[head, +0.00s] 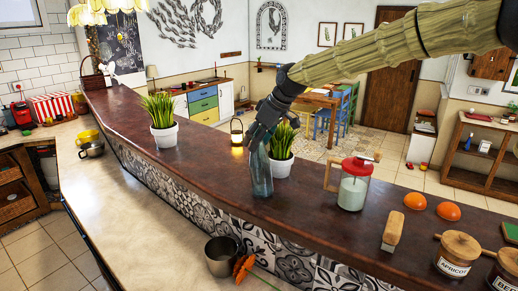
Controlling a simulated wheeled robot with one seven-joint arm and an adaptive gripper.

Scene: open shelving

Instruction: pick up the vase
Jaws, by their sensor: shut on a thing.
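The vase (261,172) is a tall, blue-grey glass vessel in the head view. It stands upright at the near edge of the dark brown counter (210,190); I cannot tell whether its base touches the top. My gripper (261,138) comes down from the upper right and is shut on the vase's upper part. The fingers hide the vase's rim.
A potted plant (282,165) stands right behind the vase, with a lantern (237,138) behind to the left. A red-lidded jar (353,187) is to the right. Another potted plant (163,135) is left. A metal pot (221,256) sits on the lower worktop.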

